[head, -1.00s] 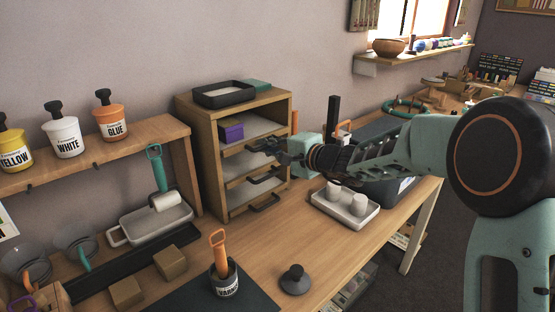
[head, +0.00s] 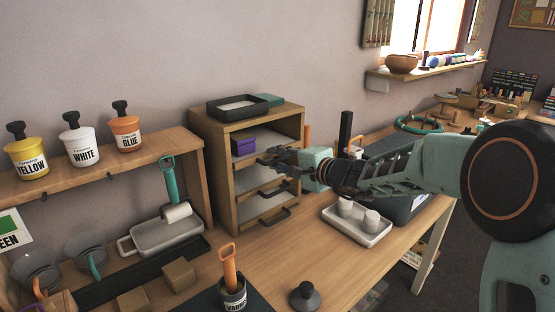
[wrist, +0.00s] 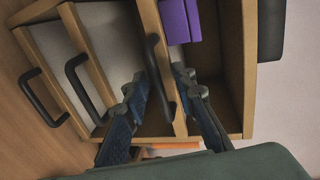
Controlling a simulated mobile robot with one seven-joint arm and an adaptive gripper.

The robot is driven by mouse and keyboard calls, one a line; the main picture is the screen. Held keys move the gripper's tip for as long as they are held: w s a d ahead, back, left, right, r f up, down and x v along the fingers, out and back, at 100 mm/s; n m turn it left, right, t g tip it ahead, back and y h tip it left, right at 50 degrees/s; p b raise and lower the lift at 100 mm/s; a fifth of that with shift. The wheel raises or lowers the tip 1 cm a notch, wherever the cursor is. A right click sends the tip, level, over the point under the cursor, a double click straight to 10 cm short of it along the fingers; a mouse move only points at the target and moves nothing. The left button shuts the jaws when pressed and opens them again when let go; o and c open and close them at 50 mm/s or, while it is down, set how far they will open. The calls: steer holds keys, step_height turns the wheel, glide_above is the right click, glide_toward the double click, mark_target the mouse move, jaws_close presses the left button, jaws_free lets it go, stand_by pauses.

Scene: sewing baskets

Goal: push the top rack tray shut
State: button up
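The wooden rack (head: 212,170) stands on the bench against the wall and holds three trays with black handles. The top tray (wrist: 154,18) has a purple box (head: 243,145) in it, which also shows in the wrist view (wrist: 180,20). In the wrist view the tray's black handle (wrist: 155,60) lies between my spread fingers. My gripper (head: 270,157) is at the front of the top tray, its fingers apart, one on each side of the handle and front board. I cannot tell whether they touch it. My gripper hides much of the tray front in the head view.
The middle handle (head: 273,188) and bottom handle (head: 276,216) lie below my gripper. A black tray (head: 238,107) sits on the rack. A pale tray with two cups (head: 346,232) stands right of the rack.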

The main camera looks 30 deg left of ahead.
steer(key=v, duration=1.2)
